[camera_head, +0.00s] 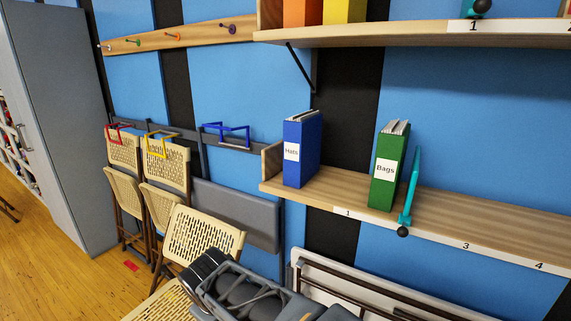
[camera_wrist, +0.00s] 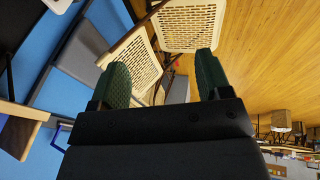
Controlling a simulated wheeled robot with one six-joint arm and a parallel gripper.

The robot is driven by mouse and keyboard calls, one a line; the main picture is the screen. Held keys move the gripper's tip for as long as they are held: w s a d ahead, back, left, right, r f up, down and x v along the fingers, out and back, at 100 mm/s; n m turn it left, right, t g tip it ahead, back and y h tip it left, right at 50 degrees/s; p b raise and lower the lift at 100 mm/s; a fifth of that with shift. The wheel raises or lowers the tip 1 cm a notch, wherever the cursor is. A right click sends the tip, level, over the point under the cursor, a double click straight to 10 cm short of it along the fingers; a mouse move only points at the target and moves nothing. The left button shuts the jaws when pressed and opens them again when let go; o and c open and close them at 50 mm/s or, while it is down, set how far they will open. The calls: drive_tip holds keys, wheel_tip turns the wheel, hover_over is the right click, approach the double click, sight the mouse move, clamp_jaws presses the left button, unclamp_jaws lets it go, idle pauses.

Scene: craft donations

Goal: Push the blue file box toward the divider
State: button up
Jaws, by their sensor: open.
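The blue file box (camera_head: 302,150), labelled "Hats", stands upright on the lower wooden shelf near its left end, with papers showing at its top. The teal divider (camera_head: 411,190) stands upright at the shelf's front edge to the right, with a dark round knob at its foot. A green file box (camera_head: 388,165), labelled "Bags", stands between them, close beside the divider. A gap separates the blue and green boxes. My gripper (camera_wrist: 163,62) is open, its two dark green fingers apart with nothing held. In the wrist view it points toward folding chairs, and neither box shows there.
The lower shelf (camera_head: 480,215) has an end panel (camera_head: 271,162) at left and is bare right of the divider. An upper shelf (camera_head: 400,35) hangs above. Folding chairs (camera_head: 205,235) and wall hooks (camera_head: 228,134) are at left. A folded white-edged table (camera_head: 380,290) is below.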

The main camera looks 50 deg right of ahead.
drive_tip(key=o, duration=0.4)
drive_tip(key=w+d+r+n+h, duration=0.1)
drive_tip(key=d+r+n+h, duration=0.1)
drive_tip(key=d, duration=0.2)
drive_tip(key=w+d+r+n+h, duration=0.2)
drive_tip(key=d, duration=0.3)
drive_tip(key=w+d+r+n+h, duration=0.1)
drive_tip(key=w+d+n+h, duration=0.1)
drive_tip(key=d, duration=0.3)
drive_tip(key=shift+r+n+g+h+p, duration=0.3)
drive_tip(key=shift+r+g+h, duration=0.1)
drive_tip(key=shift+o, duration=0.3)
drive_tip(key=w+d+r+n+h, duration=0.3)
drive_tip(key=d+r+n, duration=0.1)
drive_tip(key=d, duration=0.2)
drive_tip(key=shift+d+h, duration=0.2)
drive_tip(key=shift+h, duration=0.2)
drive_tip(key=n+t+h, duration=0.2)
drive_tip(key=n+h, duration=0.2)
drive_tip(key=n, duration=0.4)
approach(291, 168)
drive_tip(key=p+x, duration=0.2)
drive_tip(key=x, duration=1.1)
drive_tip(key=shift+s, duration=0.1)
